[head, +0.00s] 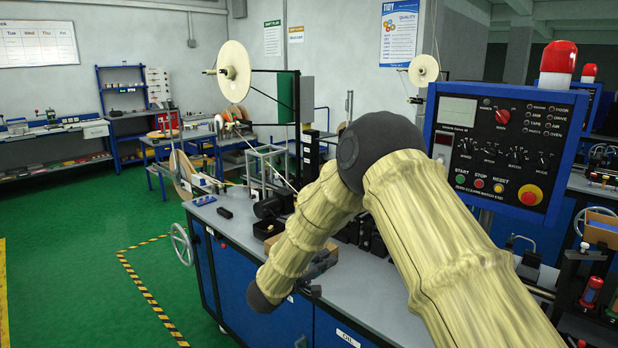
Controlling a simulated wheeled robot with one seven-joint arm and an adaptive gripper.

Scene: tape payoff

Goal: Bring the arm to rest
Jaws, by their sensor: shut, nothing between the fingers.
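My arm, in a pale yellow ribbed cover, fills the right and middle of the head view. It rises from the lower right to a dark elbow (378,150), then slopes down left to a dark wrist joint (264,299). My gripper (316,272) is partly hidden behind the forearm; only small dark parts show past its right side, in front of the bench. It is shut and empty.
A grey-topped blue bench (352,292) runs under the arm, with a black box (225,213) and machine parts on it. A blue control panel (497,150) with a red beacon (557,62) stands close right of the arm. A handwheel (181,244) juts left. Green floor (70,260) is clear at left.

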